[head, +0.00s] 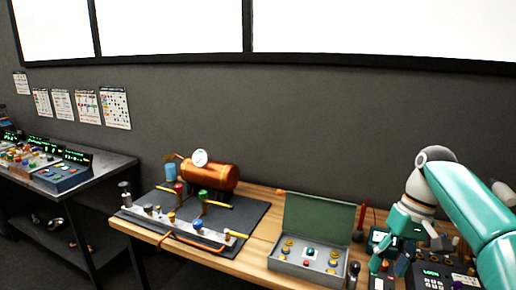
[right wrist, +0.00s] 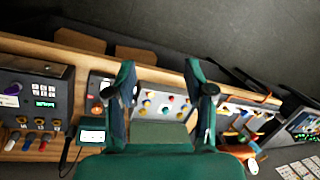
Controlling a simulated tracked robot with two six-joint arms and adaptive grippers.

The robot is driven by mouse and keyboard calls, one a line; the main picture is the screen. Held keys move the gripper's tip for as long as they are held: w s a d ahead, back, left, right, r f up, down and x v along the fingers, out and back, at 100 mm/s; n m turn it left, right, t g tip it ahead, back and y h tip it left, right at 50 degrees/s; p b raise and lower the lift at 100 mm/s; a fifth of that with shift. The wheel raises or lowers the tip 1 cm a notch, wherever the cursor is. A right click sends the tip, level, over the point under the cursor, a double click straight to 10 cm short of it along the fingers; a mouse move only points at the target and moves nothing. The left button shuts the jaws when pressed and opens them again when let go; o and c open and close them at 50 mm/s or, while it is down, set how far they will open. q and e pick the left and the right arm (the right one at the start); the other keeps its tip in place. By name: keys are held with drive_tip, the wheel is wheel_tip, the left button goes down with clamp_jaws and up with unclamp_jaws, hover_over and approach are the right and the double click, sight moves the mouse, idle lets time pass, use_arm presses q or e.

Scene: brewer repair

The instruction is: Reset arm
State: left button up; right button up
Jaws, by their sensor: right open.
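My right arm, teal and white, comes in from the right edge in the head view and bends down over the right end of the wooden bench (head: 255,262). My right gripper (head: 383,252) hangs beside the grey-green open case (head: 310,258), to its right, near small dark devices. In the right wrist view the two fingers of my right gripper (right wrist: 160,85) stand wide apart with nothing between them. The case (right wrist: 160,104), with its coloured knobs, shows beyond and between the fingers. My left gripper is in neither view.
A copper tank (head: 210,176) with a gauge and a valve manifold (head: 185,225) on a dark mat are left of the case. A dark meter (head: 430,277) stands at the right. A side table (head: 85,180) with control panels is far left.

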drive_tip(key=w+a+f, duration=0.1)
drive_tip(key=a+f, duration=0.1)
drive_tip(key=f, duration=0.7)
drive_tip(key=w+a+f, duration=0.2)
drive_tip(key=a+f, duration=0.1)
drive_tip(key=f, duration=0.7)
drive_tip(key=s+b+x, duration=0.1)
drive_tip(key=s+x, duration=0.3)
drive_tip(key=x, duration=1.2)
drive_tip(key=s+a+f+m, duration=0.1)
drive_tip(key=s+f, duration=0.2)
drive_tip(key=s, duration=0.3)
drive_tip(key=s+a+f+t, duration=0.1)
drive_tip(key=s+a+f, duration=0.1)
drive_tip(key=s+f, duration=0.2)
drive_tip(key=s+a+f+m+y, duration=0.1)
drive_tip(key=s+a+f, duration=0.1)
drive_tip(key=s, duration=0.8)
drive_tip(key=shift+a+f+m+t+b, duration=0.3)
drive_tip(key=shift+f+t+b, duration=0.1)
drive_tip(key=shift+f, duration=0.3)
drive_tip(key=shift+c, duration=0.3)
